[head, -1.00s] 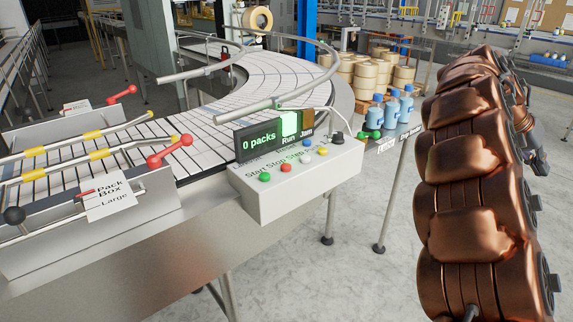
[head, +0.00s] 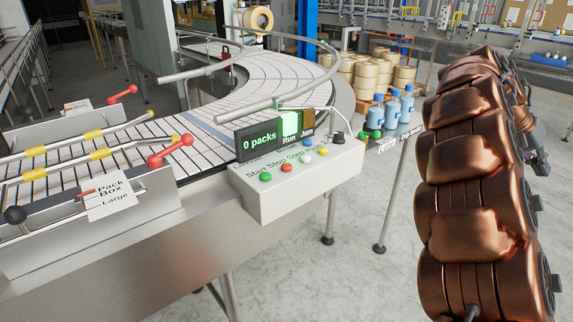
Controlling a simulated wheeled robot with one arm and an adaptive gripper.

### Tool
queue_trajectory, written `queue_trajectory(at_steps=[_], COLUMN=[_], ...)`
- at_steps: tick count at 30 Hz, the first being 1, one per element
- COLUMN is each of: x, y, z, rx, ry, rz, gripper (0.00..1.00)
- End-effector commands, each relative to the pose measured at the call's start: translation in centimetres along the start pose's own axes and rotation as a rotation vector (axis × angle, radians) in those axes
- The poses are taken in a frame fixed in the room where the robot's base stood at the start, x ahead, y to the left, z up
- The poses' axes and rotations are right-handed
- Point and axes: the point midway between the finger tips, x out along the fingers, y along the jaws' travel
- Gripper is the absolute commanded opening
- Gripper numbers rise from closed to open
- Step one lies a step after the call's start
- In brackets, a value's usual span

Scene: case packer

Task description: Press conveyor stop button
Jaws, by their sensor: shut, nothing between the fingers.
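The control box (head: 310,188) is a white, sloped panel on the near side of the conveyor (head: 262,75). Its red button (head: 286,168) sits by the label "Stop", between a green button (head: 265,177) by "Start" and a white button (head: 306,160). Yellow (head: 323,152) and blue (head: 308,143) buttons are further along. Nothing covers or touches the red button. My copper arm stands at the right of the view, well apart from the box. I cannot make out my gripper's fingers.
A display (head: 258,140) reads "0 packs", with a bright green "Run" lamp (head: 290,124) and a dull "Jam" lamp (head: 308,121). Red-knobbed levers (head: 155,161) and rails stand left of the box. Blue bottles (head: 392,108) stand on a side table. Floor between box and arm is clear.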

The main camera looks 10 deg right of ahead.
Motion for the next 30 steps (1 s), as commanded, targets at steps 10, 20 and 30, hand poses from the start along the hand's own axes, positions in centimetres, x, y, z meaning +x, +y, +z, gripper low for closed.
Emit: queue_trajectory(at_steps=[10,20,30], x=[0.0,-2.0,-8.0], y=[0.0,-0.3,-2.1], z=[0.0,2.1,12.8], rx=[0.000,-0.026,-0.190], ry=[0.000,-0.016,-0.102], rz=[0.000,-0.031,-0.206], gripper=[0.00,0.00,0.00])
